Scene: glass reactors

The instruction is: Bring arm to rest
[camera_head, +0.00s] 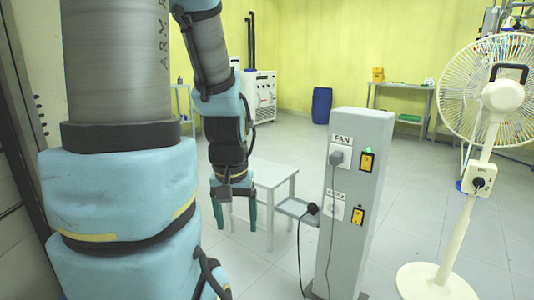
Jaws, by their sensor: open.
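My arm (125,190) fills the left of the view, with blue covers and grey links. It bends at the top and its forearm hangs down towards the middle. My gripper (235,222) points down at its end, with two green fingers spread apart and nothing visible between them. It hangs in front of a small grey table (272,176), left of the grey socket post. I cannot tell whether it touches the table.
The grey post (350,240) carries a FAN socket with a plug (338,158), a lower socket, and yellow switches. A black plug (312,208) rests by a small side tray (290,205). A white fan (487,180) stands right. A blue barrel (321,105) stands behind.

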